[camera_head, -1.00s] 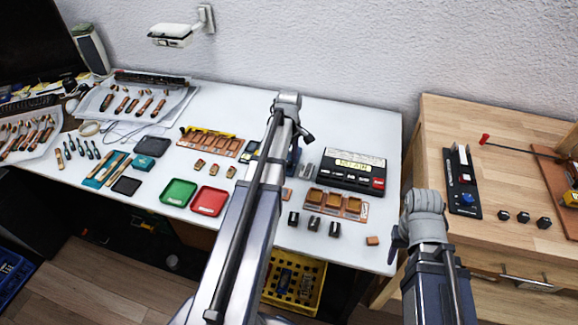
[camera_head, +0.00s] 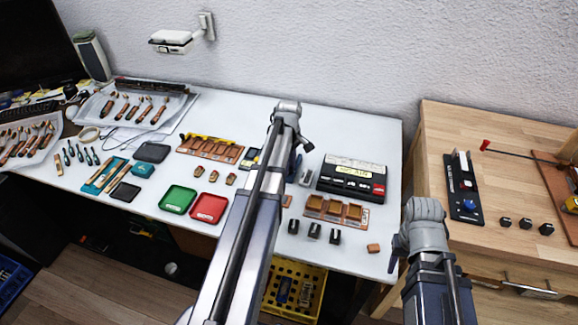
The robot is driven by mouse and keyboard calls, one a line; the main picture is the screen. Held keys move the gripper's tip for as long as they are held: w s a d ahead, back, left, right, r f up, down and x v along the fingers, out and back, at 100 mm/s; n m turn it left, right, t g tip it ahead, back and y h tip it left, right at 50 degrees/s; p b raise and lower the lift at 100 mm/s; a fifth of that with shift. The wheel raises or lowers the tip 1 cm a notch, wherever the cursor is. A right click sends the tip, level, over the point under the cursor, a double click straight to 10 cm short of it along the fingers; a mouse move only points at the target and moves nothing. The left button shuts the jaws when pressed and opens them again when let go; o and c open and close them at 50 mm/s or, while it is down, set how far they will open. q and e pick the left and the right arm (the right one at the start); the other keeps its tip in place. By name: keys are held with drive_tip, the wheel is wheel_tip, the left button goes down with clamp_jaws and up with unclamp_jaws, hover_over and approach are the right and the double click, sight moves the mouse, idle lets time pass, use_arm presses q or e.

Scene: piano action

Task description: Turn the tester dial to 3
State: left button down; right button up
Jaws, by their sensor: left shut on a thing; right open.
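A black panel (camera_head: 462,188) stands on the wooden bench at the right. It has a blue knob (camera_head: 469,205) near its front end; the knob's setting is too small to read. A black box (camera_head: 350,184) with a lit yellow-green display and a row of buttons is on the white table; I cannot tell which device is the tester. My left arm (camera_head: 250,225) reaches up across the table, left of the box. My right arm (camera_head: 432,255) is between the table and the bench, left of the panel. The fingers of both grippers are hidden behind the arms.
Brown block trays (camera_head: 337,219) and small dark blocks (camera_head: 314,230) are near the table's front. Green (camera_head: 178,199) and red (camera_head: 208,208) trays are left of my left arm. Several black knobs (camera_head: 525,224) are right of the panel. A yellow crate (camera_head: 316,282) is below the table.

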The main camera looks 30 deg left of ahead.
idle(0.4)
use_arm(q)
drive_tip(key=m, duration=0.5)
drive_tip(key=shift+m, duration=0.4)
drive_tip(key=m, duration=1.2)
drive_tip(key=shift+m, duration=0.4)
drive_tip(key=m, duration=0.5)
drive_tip(key=shift+m, duration=0.3)
drive_tip(key=c, duration=0.7)
unclamp_jaws()
drive_tip(key=shift+o, duration=0.2)
